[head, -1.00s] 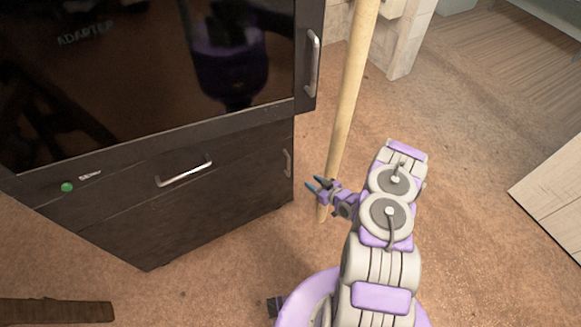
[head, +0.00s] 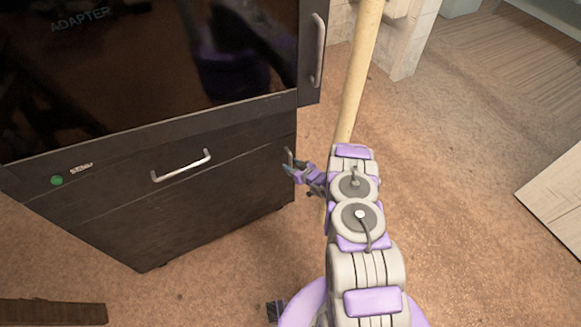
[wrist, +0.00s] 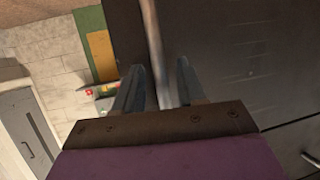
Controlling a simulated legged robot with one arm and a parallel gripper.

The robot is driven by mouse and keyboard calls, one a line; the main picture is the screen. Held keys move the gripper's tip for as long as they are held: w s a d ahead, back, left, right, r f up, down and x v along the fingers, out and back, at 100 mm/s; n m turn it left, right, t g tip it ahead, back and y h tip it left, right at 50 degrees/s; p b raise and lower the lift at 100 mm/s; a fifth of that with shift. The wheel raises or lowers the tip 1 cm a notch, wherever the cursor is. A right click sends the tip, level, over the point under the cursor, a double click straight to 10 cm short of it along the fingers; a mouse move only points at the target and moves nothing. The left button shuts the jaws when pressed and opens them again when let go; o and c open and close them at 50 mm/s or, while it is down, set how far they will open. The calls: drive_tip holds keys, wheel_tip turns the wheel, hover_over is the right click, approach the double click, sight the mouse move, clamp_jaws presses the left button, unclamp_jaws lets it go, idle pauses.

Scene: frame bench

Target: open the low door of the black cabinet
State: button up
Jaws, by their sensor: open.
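The black cabinet (head: 200,215) stands at the left in the head view, with a dark glossy upper door (head: 130,75). Its low front carries a horizontal silver handle (head: 181,165) and, at the right edge, a small upright handle (head: 288,157). The low front looks shut. My gripper (head: 297,172) is at that right edge, partly covering the upright handle. In the wrist view my gripper (wrist: 160,75) is open, and the upright handle (wrist: 153,40) runs between its two fingers. Whether a finger touches it, I cannot tell.
A tall wooden pole (head: 355,80) stands just right of the cabinet, behind my arm. The upper door has its own upright handle (head: 318,50). A pale wooden panel (head: 555,195) is at the far right. Brown floor is clear between.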

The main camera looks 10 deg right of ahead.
drive_tip(key=shift+w+a+f, duration=0.2)
drive_tip(key=shift+w+a, duration=0.05)
drive_tip(key=shift+w, duration=0.05)
clamp_jaws()
idle(0.3)
